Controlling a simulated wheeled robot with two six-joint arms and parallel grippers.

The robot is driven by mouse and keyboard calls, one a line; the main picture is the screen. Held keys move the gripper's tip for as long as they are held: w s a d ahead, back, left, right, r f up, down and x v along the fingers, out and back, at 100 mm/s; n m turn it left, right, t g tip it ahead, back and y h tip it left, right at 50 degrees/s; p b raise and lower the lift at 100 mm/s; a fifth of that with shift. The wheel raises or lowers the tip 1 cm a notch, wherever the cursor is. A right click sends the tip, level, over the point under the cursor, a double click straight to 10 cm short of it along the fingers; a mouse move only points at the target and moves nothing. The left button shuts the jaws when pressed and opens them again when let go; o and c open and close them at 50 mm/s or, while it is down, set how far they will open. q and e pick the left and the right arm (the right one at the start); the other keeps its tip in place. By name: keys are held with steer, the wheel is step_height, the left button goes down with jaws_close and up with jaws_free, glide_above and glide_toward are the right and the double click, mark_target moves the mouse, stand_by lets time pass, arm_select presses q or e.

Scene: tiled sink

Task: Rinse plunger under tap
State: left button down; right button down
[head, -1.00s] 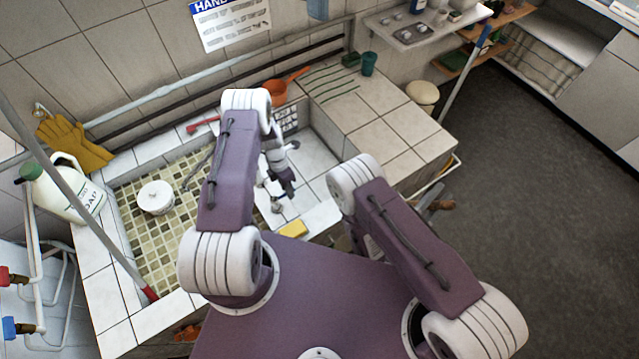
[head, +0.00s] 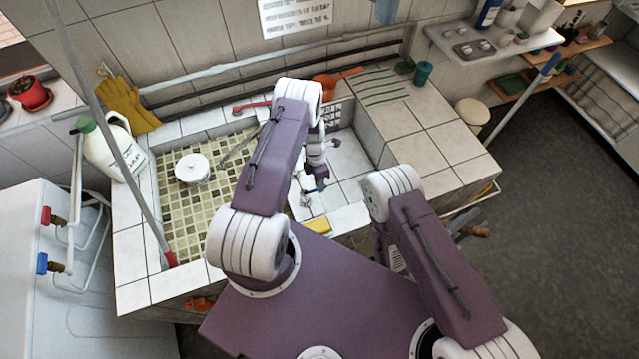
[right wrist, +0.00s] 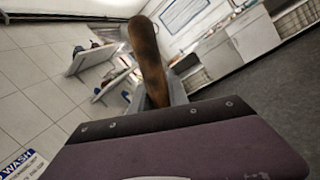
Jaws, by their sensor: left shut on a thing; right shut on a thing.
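My right gripper (head: 470,226) is low at the right, outside the sink block. It is shut on a brown wooden handle (right wrist: 148,55), likely the plunger's, which also shows in the head view (head: 482,232). No plunger cup shows. My left gripper (head: 320,182) points down over the white-tiled part right of the basin. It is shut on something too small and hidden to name. The sink basin (head: 215,205) has yellow-green mosaic tiles. A red lever (head: 252,106) and a thin dark spout (head: 238,150), apparently the tap, show behind my left arm.
A white lidded pot (head: 192,168) stands in the basin. A yellow sponge (head: 318,226) lies on the front edge. A soap jug (head: 112,155) and yellow gloves (head: 128,105) are at the left. An orange pan (head: 325,84) is at the back. Open floor (head: 560,250) lies right.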

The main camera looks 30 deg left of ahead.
arm_select(q)
steer(key=shift+w+a+r, duration=0.1)
stand_by(0.7)
steer(key=m+b, duration=0.1)
steer(key=s+d+m+b, duration=0.1)
steer(key=m+b, duration=0.1)
steer(key=shift+d+f, duration=0.1)
steer(key=shift+f, duration=0.1)
steer(key=shift+s+r, duration=0.15)
steer(key=shift+r, duration=0.05)
steer(key=c, duration=1.8)
jaws_free()
steer(key=o, duration=0.3)
steer(key=shift+s+d, duration=0.1)
steer(key=shift+o, duration=0.2)
